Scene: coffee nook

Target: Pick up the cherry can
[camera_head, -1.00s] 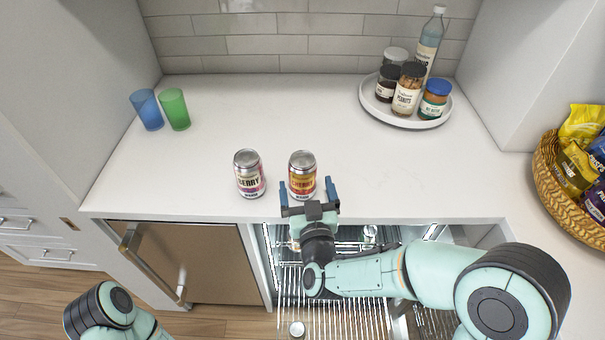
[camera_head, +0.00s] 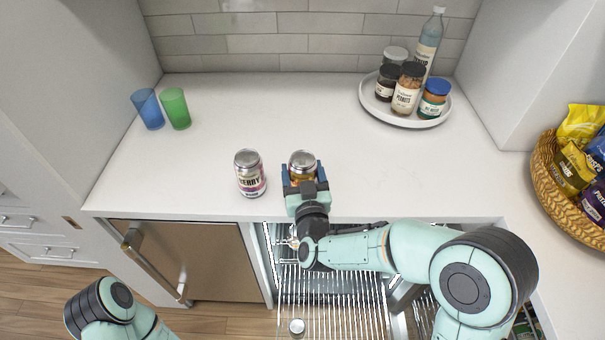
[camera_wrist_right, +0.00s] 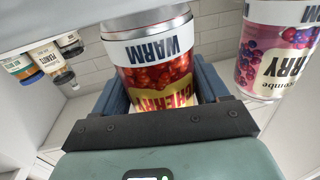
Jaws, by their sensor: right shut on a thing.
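The cherry can (camera_head: 302,168) stands upright on the white counter near its front edge, with a silver top and an orange-gold side. My right gripper (camera_head: 304,175) is shut on it, one finger on each side, and hides its lower front. In the right wrist view the cherry can (camera_wrist_right: 160,70) appears upside down, showing red cherries and a "WARM" band between the fingers (camera_wrist_right: 165,90). My left gripper is not in view; only part of my left arm shows at the lower left.
A berry can (camera_head: 250,173) stands just left of the cherry can. Blue (camera_head: 148,109) and green (camera_head: 175,108) cups stand at the back left. A round tray (camera_head: 412,122) with jars and a bottle is at the back right. A snack basket (camera_head: 557,205) sits far right.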

